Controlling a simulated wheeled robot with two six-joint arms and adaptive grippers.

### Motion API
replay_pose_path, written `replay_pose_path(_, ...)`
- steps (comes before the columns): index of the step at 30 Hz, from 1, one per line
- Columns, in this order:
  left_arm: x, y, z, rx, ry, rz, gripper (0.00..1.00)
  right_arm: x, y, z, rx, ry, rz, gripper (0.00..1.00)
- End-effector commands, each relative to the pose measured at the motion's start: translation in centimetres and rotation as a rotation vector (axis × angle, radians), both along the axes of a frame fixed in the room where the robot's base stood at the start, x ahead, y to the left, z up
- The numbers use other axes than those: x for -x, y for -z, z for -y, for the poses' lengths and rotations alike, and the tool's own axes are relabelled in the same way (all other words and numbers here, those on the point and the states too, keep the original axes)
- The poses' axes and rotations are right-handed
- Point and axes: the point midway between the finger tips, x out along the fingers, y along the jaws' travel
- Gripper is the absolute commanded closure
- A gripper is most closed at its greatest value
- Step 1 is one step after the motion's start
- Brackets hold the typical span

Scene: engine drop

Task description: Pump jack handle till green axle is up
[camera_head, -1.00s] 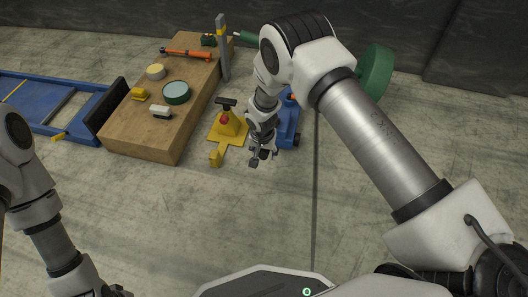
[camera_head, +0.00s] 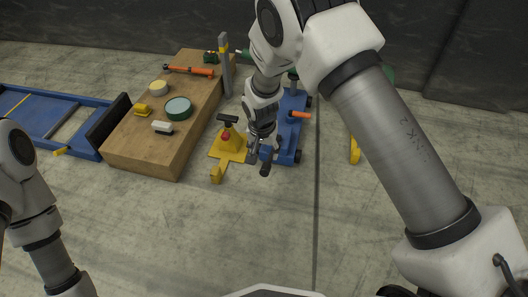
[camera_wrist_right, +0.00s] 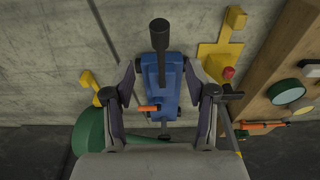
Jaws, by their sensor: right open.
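The blue jack (camera_head: 287,130) stands on the floor beside my right gripper; it also shows in the right wrist view (camera_wrist_right: 160,95). Its dark handle (camera_wrist_right: 161,45) points up between my finger lines in the wrist view, with a round black end. A short orange lever (camera_head: 299,115) sticks out from the jack. My right gripper (camera_head: 259,163) is open, its fingers spread on either side of the jack and handle in the wrist view; I see no grip. The green axle (camera_head: 245,54) is mostly hidden behind my right arm; a green drum shows in the wrist view (camera_wrist_right: 90,135). My left gripper is out of frame.
A yellow stand (camera_head: 230,147) with a red knob is close left of the jack. A wooden bench (camera_head: 140,150) with tools and tins is further left. A blue lift frame (camera_head: 60,115) lies at far left. Another yellow support (camera_head: 354,150) is at right. Front floor is clear.

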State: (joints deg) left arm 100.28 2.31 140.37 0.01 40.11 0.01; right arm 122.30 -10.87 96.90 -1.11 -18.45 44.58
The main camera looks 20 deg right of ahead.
Motion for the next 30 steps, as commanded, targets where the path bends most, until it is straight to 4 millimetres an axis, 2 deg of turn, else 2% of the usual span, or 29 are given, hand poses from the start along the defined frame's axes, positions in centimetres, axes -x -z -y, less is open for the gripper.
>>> replay_pose_path(2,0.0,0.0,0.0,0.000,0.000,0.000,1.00,0.1,0.0,0.0,0.004,-0.024,-0.013,0.43)
replay_pose_path(4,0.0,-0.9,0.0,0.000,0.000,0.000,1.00,-2.1,-1.4,-0.4,-0.015,-0.050,-0.008,0.43)
replay_pose_path(5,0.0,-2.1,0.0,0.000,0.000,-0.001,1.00,-2.8,-1.7,-0.3,-0.031,-0.051,-0.020,0.43)
replay_pose_path(6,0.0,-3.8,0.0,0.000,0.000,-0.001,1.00,-3.2,-1.4,-0.1,-0.055,-0.043,-0.046,0.43)
replay_pose_path(7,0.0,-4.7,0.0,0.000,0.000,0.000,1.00,-3.3,-0.8,0.2,-0.069,-0.033,-0.064,0.43)
replay_pose_path(10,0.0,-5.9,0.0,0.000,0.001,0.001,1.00,-2.1,2.0,0.9,-0.088,-0.001,-0.114,0.43)
replay_pose_path(12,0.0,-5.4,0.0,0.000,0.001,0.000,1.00,-1.4,3.4,1.0,-0.088,0.001,-0.132,0.43)
replay_pose_path(24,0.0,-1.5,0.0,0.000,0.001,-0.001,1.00,-1.4,10.5,1.0,-0.088,0.001,-0.130,0.43)
replay_pose_path(30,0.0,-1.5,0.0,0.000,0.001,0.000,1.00,-1.5,11.1,1.0,-0.087,0.001,-0.128,0.43)
